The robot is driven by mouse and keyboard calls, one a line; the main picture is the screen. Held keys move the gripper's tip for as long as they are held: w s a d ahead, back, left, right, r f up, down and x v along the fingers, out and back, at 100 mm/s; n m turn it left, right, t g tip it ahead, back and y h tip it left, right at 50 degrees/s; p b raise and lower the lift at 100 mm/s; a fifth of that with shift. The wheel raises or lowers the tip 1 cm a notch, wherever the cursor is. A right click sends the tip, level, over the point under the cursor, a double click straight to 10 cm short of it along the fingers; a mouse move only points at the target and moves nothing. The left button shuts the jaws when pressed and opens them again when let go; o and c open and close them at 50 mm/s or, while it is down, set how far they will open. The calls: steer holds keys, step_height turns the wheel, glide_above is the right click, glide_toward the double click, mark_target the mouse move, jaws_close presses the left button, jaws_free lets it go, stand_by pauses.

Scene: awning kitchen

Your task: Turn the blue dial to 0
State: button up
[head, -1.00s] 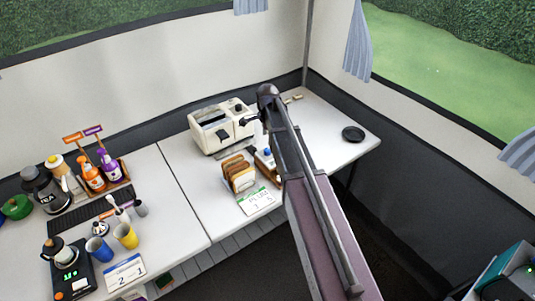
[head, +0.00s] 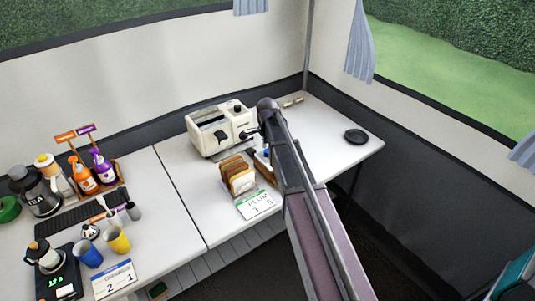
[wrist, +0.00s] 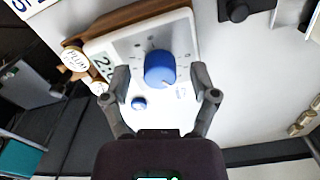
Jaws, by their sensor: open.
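The large blue dial (wrist: 160,69) sits on the face of a white device (wrist: 128,50) with a wooden edge. Marks ring the dial, but its setting is too small to read. A smaller blue knob (wrist: 138,103) is beside it, and a partly covered display shows a 2 first. My gripper (wrist: 160,80) is open, with one finger on each side of the large dial; I cannot tell whether they touch it. In the head view my arm hides the gripper and most of the device (head: 262,160).
A cream toaster (head: 221,128) stands behind the device, and a rack of bread slices (head: 238,176) is to its left. A number card (head: 255,204) lies at the table's front. A black round dish (head: 355,136) is on the right, with bare tabletop around it.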

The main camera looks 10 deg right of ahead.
stand_by(0.3)
jaws_close()
steer(key=shift+n, duration=0.4)
steer(key=n, duration=1.1)
stand_by(0.5)
